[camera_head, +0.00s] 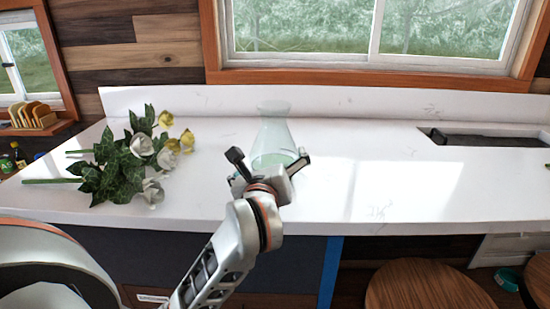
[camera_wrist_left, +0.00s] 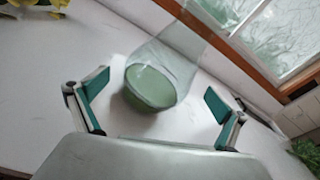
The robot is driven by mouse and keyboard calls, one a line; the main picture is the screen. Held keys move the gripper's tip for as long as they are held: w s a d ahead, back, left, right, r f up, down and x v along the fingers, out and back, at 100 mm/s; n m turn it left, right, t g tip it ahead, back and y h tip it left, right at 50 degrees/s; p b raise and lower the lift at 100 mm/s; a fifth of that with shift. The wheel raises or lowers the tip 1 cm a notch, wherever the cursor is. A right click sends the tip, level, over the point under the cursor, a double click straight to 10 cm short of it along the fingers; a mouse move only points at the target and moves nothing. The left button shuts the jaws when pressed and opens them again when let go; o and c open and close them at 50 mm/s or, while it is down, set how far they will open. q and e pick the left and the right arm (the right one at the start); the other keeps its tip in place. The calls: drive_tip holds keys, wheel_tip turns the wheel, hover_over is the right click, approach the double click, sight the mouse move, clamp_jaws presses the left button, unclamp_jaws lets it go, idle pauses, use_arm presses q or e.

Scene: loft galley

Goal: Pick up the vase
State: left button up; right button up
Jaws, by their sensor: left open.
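The vase (camera_head: 274,126) is clear greenish glass with a wide base and a narrower neck. It stands upright on the white counter, and my left gripper hides part of its base. My left gripper (camera_head: 268,157) is open, with its fingers spread on the near side of the vase. In the left wrist view the vase (camera_wrist_left: 160,75) stands ahead, between and slightly beyond the two open fingers (camera_wrist_left: 158,108). Neither finger clearly touches it. My right gripper is not in view.
White and yellow flowers (camera_head: 125,165) with green leaves lie on the counter (camera_head: 330,190) to the left. A sink (camera_head: 485,140) is at the right. A window (camera_head: 370,30) is behind. The counter right of the vase is clear. Round wooden stool tops (camera_head: 425,285) stand below its front edge.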

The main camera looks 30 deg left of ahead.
sight(270, 148)
use_arm(q)
drive_tip(key=x, duration=0.3)
drive_tip(key=shift+w+a, duration=0.35)
drive_tip(key=shift+w, duration=0.1)
drive_tip(key=c, duration=2)
drive_tip(key=shift+r, duration=0.1)
drive_tip(key=shift+c, duration=0.4)
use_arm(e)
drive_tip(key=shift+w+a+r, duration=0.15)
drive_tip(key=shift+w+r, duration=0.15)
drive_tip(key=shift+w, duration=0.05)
use_arm(q)
drive_tip(key=shift+r, duration=0.1)
drive_tip(key=shift+r+p, duration=0.35)
drive_tip(key=shift+r, duration=1)
wheel_tip(270, 148, up, 17)
drive_tip(key=p, duration=0.3)
drive_tip(key=shift+p, duration=0.35)
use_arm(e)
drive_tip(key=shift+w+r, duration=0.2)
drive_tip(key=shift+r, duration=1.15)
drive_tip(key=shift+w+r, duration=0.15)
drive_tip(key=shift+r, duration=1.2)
